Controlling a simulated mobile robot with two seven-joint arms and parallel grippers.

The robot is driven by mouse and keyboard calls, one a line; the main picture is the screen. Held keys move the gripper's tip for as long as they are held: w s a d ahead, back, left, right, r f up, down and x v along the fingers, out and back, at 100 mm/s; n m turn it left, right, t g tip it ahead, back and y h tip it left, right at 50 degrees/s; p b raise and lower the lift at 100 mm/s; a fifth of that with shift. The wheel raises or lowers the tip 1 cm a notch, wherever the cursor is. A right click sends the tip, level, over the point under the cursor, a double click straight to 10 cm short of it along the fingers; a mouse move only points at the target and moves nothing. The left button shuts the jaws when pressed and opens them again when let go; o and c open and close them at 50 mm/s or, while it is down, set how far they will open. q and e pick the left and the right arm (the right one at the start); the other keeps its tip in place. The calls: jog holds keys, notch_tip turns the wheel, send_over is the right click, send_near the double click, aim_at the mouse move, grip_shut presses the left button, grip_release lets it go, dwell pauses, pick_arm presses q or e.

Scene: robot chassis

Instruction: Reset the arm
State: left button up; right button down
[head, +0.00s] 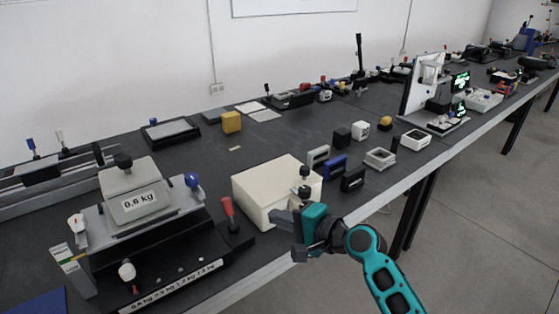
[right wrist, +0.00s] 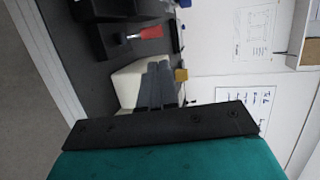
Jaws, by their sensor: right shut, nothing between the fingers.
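My right gripper (head: 285,221) is in the head view, at the front edge of the table beside the white box (head: 262,186). Its arm comes in from the lower right. In the right wrist view its fingers (right wrist: 160,84) are together with nothing between them, and the white box (right wrist: 127,84) shows behind them. I cannot tell whether the gripper touches the box. My left gripper is not in view.
A dark table (head: 200,160) runs along the wall. A device marked 0.6 kg (head: 139,202) and a red-handled lever (head: 228,208) stand left of the gripper. Small blocks (head: 334,167) stand right of the box. Open floor (head: 480,220) lies at the right.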

jog(key=s+d+f+n+t+h, duration=0.1)
jog(key=s+d+f+n+h, duration=0.1)
jog(key=s+d+f+h, duration=0.25)
jog(key=s+d+f+n+h, duration=0.1)
jog(key=s+d+f+n, duration=0.1)
jog(key=s+d+f, duration=0.45)
jog(key=s+d+f+n+h, duration=0.2)
jog(key=s+d+n, duration=0.1)
jog(key=s, duration=0.3)
jog(key=s+d+f+n+h, duration=0.2)
jog(key=s+d+f+n, duration=0.1)
jog(key=s, duration=0.3)
jog(key=shift+s+f+n, duration=0.3)
jog(key=shift+f+n, duration=0.05)
jog(key=shift+n, duration=0.15)
